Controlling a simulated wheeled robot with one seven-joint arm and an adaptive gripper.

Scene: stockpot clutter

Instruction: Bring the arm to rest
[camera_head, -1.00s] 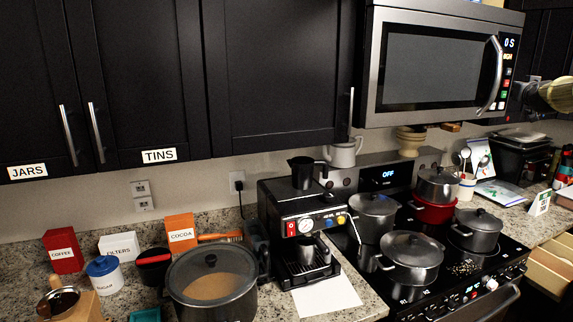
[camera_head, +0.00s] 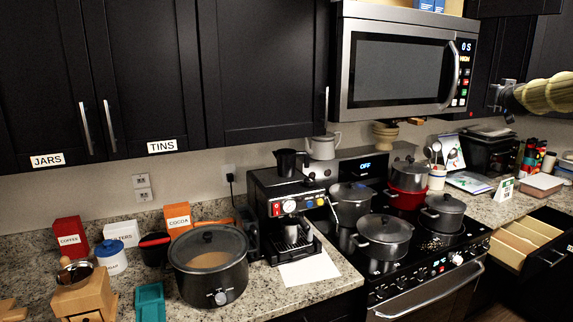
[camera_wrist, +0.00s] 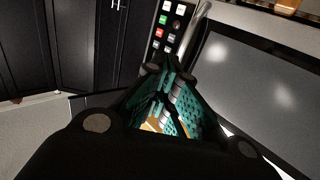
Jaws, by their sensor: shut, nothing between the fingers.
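My gripper (camera_head: 497,98) shows at the right of the head view, at the end of my arm. It is raised in the air above the counter, just right of the microwave (camera_head: 398,70) in the picture. In the wrist view its teal-padded fingers (camera_wrist: 163,75) come together with nothing held between them. The microwave's keypad (camera_wrist: 168,30) and dark door (camera_wrist: 268,75) show beyond the fingers in that view. I cannot tell how far the fingertips are from the microwave.
Several lidded pots stand on the stove, including a grey pot (camera_head: 384,238) at the front. A coffee machine (camera_head: 288,215) and a slow cooker (camera_head: 210,265) stand on the counter. A drawer (camera_head: 528,238) stands open at the right. Dark cabinets (camera_head: 262,70) hang above.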

